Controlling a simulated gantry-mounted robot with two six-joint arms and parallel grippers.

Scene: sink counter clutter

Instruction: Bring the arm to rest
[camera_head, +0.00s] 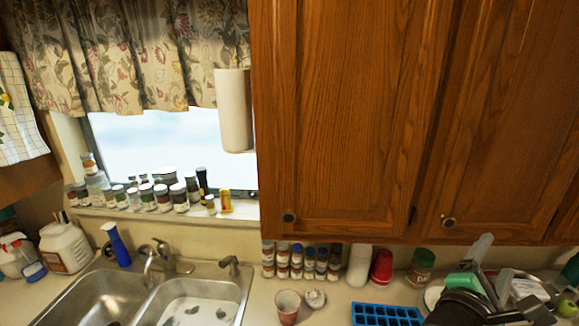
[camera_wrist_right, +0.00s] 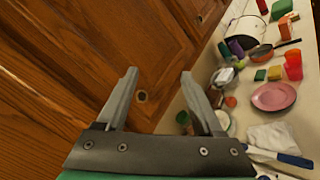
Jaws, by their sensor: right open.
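My right gripper (camera_head: 492,262) is at the lower right in the head view, in front of the counter clutter below the wooden cabinets. In the right wrist view the right gripper (camera_wrist_right: 160,73) has its two grey fingers spread apart, with nothing held between them. Behind the fingers are a wooden cabinet door (camera_wrist_right: 60,75) and its round knob (camera_wrist_right: 140,96). My left gripper is not in view.
The wrist view shows a pink plate (camera_wrist_right: 273,97), an orange cup (camera_wrist_right: 293,65) and a white cloth (camera_wrist_right: 270,137) on the counter.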

